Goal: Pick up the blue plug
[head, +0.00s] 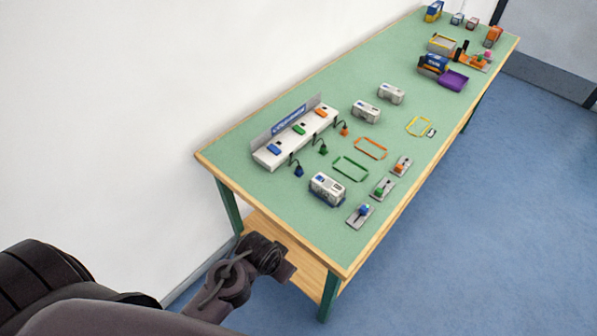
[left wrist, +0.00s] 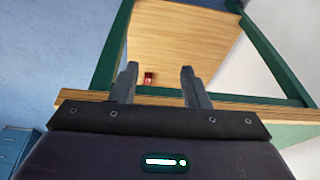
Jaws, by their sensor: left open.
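The blue plug (head: 299,171) is small and lies on the green tabletop, at the end of a dark cable by the front of a white charging station (head: 268,158). My left gripper (head: 287,270) is in front of the table's near end, below the tabletop and well apart from the plug. In the left wrist view the left gripper (left wrist: 159,72) is open with nothing between its fingers, facing the table's wooden lower shelf (left wrist: 180,40). The plug is not visible in that view. My right gripper is not in view.
Green (head: 321,147) and orange (head: 344,129) plugs lie farther along the station. A white box (head: 327,188) stands near the blue plug, and a plate with a blue knob (head: 361,213) is nearer the edge. A small red object (left wrist: 149,78) shows by the lower shelf.

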